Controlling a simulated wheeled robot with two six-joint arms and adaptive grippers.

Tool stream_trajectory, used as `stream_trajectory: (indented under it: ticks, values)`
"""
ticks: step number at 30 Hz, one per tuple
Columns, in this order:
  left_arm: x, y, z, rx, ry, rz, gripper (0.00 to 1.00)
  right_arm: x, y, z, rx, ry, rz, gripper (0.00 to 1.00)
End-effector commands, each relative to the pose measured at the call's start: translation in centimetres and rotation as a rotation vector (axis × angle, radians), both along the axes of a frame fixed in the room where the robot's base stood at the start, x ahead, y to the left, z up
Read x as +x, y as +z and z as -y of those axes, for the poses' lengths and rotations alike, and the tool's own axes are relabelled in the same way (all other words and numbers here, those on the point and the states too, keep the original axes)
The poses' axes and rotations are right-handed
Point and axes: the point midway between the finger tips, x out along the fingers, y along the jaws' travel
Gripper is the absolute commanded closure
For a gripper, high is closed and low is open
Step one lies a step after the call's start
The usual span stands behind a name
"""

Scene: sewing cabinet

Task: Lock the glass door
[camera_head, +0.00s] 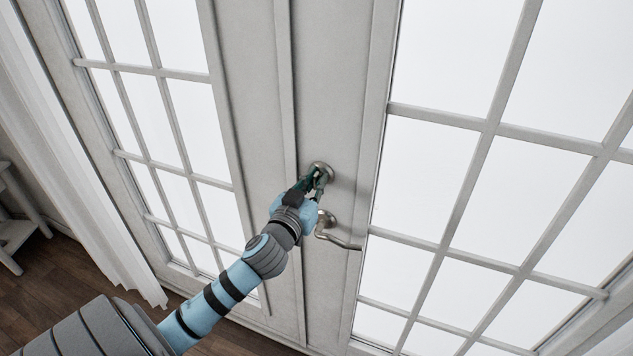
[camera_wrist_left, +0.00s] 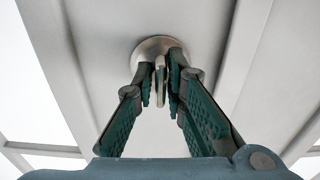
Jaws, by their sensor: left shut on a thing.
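The glass door (camera_head: 336,95) is a grey-white double door with gridded panes, and its two leaves look closed. A round metal lock (camera_head: 324,167) with a thumb-turn sits on the right leaf, above a lever handle (camera_head: 328,228). My left gripper (camera_head: 317,180) is at the lock, its fingers shut on the thumb-turn. In the left wrist view the thumb-turn (camera_wrist_left: 160,78) is a thin metal tab between the green fingertips, in front of the round plate (camera_wrist_left: 150,45). The fingers partly hide the lock in the head view. My right gripper is not in view.
The lever handle sticks out just below my left gripper, pointing right. A white curtain (camera_head: 75,170) hangs at the left, with a small white piece of furniture (camera_head: 15,225) beyond it. The wooden floor (camera_head: 55,290) shows at the lower left.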

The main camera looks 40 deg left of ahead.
Motion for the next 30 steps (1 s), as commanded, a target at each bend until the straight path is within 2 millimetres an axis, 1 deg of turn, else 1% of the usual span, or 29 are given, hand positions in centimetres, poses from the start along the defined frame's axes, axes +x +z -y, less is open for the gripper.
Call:
stream_trajectory:
  ticks: [7, 8, 10, 11, 20, 23, 25, 30]
  values:
    - [0.0, 0.0, 0.0, 0.0, 0.001, -0.001, 1.0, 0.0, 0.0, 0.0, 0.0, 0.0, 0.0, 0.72]
    - [0.0, 0.0, 0.0, 0.0, 0.001, -0.001, 0.87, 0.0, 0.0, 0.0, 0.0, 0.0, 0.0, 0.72]
    - [0.0, 0.0, 0.0, 0.001, 0.001, -0.001, 0.75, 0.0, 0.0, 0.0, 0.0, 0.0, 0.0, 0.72]
    - [0.0, 0.0, 0.0, 0.001, 0.001, -0.001, 0.72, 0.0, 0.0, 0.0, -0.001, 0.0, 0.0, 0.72]
    - [-0.1, 0.0, 0.0, 0.001, 0.0, -0.001, 0.72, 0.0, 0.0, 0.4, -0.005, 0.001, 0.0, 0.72]
    - [-1.1, -0.1, 0.3, 0.004, 0.0, -0.003, 0.72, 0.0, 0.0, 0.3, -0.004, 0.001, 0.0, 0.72]
    - [-2.5, -0.1, 0.7, 0.004, -0.002, -0.003, 0.72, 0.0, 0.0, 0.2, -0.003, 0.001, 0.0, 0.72]
    - [-7.2, -0.2, 2.0, 0.003, -0.003, -0.006, 0.72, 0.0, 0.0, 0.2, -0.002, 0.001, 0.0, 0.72]
